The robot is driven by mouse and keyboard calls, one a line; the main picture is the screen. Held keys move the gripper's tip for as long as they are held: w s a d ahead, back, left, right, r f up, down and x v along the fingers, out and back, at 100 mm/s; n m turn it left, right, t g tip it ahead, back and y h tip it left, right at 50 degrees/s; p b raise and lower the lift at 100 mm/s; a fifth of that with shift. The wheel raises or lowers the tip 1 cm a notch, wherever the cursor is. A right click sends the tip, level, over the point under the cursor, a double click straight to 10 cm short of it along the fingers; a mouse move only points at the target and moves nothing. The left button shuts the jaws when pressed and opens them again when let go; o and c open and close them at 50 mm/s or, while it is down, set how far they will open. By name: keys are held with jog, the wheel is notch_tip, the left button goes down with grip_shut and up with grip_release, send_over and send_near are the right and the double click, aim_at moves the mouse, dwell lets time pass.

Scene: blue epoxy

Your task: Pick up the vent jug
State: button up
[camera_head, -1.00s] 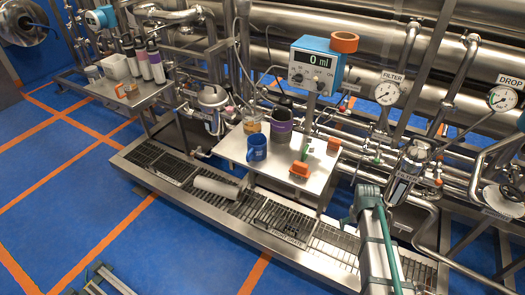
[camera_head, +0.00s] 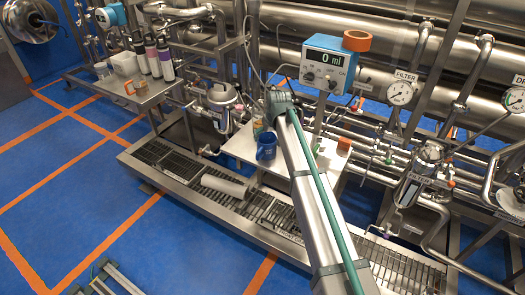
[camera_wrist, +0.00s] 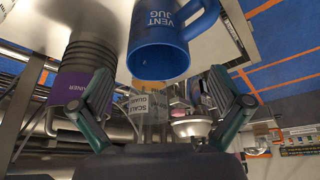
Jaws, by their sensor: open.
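The blue vent jug (camera_head: 266,147) stands on the small metal table, at its left side in the head view. In the wrist view the jug (camera_wrist: 165,48) is large at top centre, with white "VENT JUG" lettering and its handle to the right. My gripper (camera_wrist: 160,85) is open, its two teal fingers spread wide to either side below the jug in the picture. Nothing is held between them. In the head view my arm reaches over the table beside the jug and hides the gripper's fingertips.
A dark ribbed vessel with a purple band (camera_wrist: 78,80) stands left of the jug in the wrist view. A clear jar labelled "SCALE" (camera_wrist: 147,104) shows behind it. The small table (camera_head: 240,148) also bears an orange item (camera_head: 344,144). A display box (camera_head: 328,62) stands behind.

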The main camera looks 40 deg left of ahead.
aim_at(267, 147)
jog(key=p+x, duration=0.1)
jog(key=x, duration=0.3)
jog(key=p+x, duration=0.1)
jog(key=x, duration=0.4)
jog(key=shift+w+d+f, duration=0.1)
jog(key=shift+d+f, duration=0.05)
jog(key=shift+f, duration=0.2)
jog(key=shift+d, duration=0.1)
jog(key=c, duration=1)
